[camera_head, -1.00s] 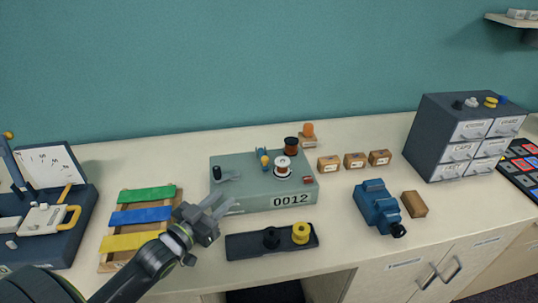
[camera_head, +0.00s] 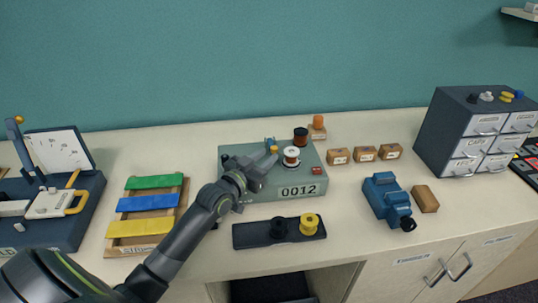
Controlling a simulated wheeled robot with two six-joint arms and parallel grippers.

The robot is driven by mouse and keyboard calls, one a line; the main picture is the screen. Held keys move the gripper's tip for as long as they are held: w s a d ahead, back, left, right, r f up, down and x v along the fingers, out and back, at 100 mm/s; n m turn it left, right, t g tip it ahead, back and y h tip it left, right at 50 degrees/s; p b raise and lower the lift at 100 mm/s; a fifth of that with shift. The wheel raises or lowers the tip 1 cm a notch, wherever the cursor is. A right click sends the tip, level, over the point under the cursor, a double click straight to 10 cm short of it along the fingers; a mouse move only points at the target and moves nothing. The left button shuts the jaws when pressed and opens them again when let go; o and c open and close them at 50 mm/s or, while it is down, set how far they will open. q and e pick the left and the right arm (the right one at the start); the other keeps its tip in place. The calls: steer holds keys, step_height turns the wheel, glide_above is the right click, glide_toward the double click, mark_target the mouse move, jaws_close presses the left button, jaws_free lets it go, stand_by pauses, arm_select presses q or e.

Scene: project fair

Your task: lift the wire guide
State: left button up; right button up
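A green-grey box marked 0012 (camera_head: 297,191) stands on the counter. A small blue part with a yellow piece (camera_head: 270,141) shows at the back of its top, partly hidden by my gripper; I take it to be the wire guide, though it is too small to be sure. My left gripper (camera_head: 273,156) is over the box's top, just in front of that part, its fingers apart and pointing to the right and away. I cannot tell whether it touches anything. A white-flanged spool (camera_head: 291,156) stands just right of the fingers. My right gripper is not in view.
A dark spool (camera_head: 300,136) stands behind the white one. A black tray (camera_head: 252,239) with a black and a yellow spool (camera_head: 309,224) lies in front. Colored strips (camera_head: 147,205) lie left; a blue vise (camera_head: 386,201) and small boxes (camera_head: 364,153) stand right.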

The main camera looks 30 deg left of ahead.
arm_select(q)
steer(key=shift+w+d, duration=0.2)
steer(key=shift+w, duration=0.9)
jaws_close()
